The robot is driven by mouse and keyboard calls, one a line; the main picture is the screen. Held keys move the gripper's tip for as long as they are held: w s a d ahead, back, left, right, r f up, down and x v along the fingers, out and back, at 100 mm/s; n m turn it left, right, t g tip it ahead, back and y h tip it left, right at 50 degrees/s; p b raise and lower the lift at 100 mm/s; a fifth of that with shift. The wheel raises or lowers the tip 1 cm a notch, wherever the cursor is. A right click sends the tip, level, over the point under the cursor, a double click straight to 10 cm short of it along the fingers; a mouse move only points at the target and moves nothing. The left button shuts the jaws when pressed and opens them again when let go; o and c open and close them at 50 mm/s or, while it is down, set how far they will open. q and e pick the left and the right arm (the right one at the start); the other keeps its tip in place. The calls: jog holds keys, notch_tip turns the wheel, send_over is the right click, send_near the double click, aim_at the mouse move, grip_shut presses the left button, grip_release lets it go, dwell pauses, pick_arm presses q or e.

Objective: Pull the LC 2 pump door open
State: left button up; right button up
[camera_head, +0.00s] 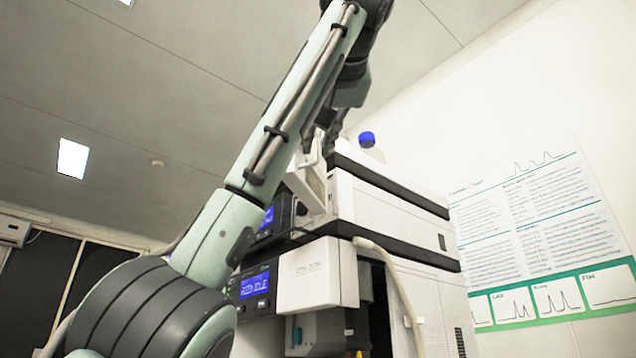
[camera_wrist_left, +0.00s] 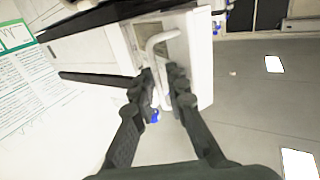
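A white door panel (camera_head: 307,184) sits at the front of the upper instrument in the head view, partly hidden by my left arm. It appears angled to the front, but I cannot tell how far ajar it is. In the left wrist view the white panel (camera_wrist_left: 200,56) carries a pale curved bar handle (camera_wrist_left: 157,41). My left gripper (camera_wrist_left: 164,78) has its two dark fingers apart, with the handle bar between them. I cannot tell whether the fingers touch it. In the head view the left gripper (camera_head: 322,150) is small and partly covered. The right gripper is not in view.
A lower unit with a blue display (camera_head: 254,286) and a white front cover (camera_head: 317,275) stands below. A blue-capped bottle (camera_head: 367,142) stands on top of the stack. A pale hose (camera_head: 392,270) runs down the front. A poster (camera_head: 540,225) hangs on the right wall.

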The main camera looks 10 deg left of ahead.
pick_arm(q)
jog(key=shift+s, duration=0.1)
jog(key=v, duration=0.7)
jog(key=shift+s, duration=0.1)
dwell(0.5)
